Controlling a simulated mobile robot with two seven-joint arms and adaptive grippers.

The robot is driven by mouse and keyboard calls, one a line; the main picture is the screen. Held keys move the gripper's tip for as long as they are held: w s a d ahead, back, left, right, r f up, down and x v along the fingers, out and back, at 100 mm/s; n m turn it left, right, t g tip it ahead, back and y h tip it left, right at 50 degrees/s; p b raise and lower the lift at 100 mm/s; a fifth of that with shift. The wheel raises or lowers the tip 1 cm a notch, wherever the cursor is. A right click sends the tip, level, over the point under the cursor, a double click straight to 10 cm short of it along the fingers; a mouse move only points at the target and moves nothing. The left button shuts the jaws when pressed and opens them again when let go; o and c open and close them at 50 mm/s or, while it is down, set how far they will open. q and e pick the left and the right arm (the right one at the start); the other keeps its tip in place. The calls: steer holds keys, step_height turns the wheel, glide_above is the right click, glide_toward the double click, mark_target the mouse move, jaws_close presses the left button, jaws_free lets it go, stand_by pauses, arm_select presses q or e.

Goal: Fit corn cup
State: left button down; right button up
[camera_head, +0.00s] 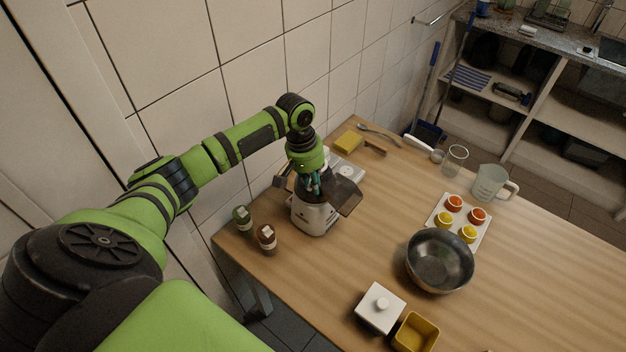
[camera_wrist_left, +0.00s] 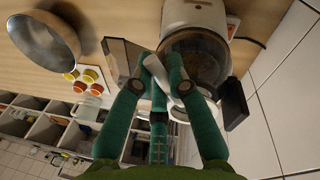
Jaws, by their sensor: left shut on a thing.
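A white appliance (camera_head: 315,218) with a dark upper part and a flat dark flap (camera_head: 346,197) stands on the table near the wall. My left gripper (camera_head: 311,184) is right over its top. In the left wrist view the gripper (camera_wrist_left: 162,72) is shut on a pale, roughly cylindrical piece (camera_wrist_left: 157,68), which looks like the corn cup. The cup is partly hidden by the fingers and tilted in that view. The appliance's round dark bowl (camera_wrist_left: 204,48) is close behind it. I cannot tell whether the cup touches the appliance. My right gripper is in neither view.
Two small jars (camera_head: 266,238) stand left of the appliance. A metal bowl (camera_head: 440,262), a white tray (camera_head: 482,233) of small cups, a clear jug (camera_head: 489,183) and a white lidded box (camera_head: 380,308) are to the right. Table between appliance and bowl is clear.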

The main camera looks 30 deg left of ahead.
arm_select(q)
steer(key=shift+f, duration=0.7)
stand_by(1.4)
steer(key=c, duration=1.1)
jaws_free()
steer(key=shift+c, duration=0.2)
steer(key=o, duration=0.5)
steer(key=shift+r, duration=0.1)
steer(key=shift+r, duration=3.45)
steer(key=shift+f, duration=0.1)
